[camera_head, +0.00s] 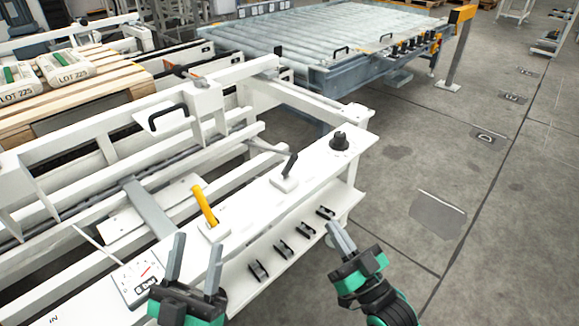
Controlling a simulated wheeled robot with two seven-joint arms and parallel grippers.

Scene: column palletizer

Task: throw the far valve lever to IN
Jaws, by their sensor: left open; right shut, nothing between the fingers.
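Two levers stand on the white panel (318,180). The farther lever (290,166) has a black handle on a white base and leans up and to the right. The nearer lever (205,206) has a yellow handle and leans up and to the left. The lettering "IN" (54,320) shows at the panel's near left; no position label is readable beside the farther lever. My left gripper (197,242) is open and empty, below the yellow lever in the picture. My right gripper (336,230) is shut and empty, right of the panel edge, apart from both levers.
A black knob (339,141) sits at the panel's far end and a gauge (140,280) at its near left. Several black clips (281,249) line the lower ledge. A pallet (100,90) with bags and a roller conveyor (330,40) lie behind. Open floor is right.

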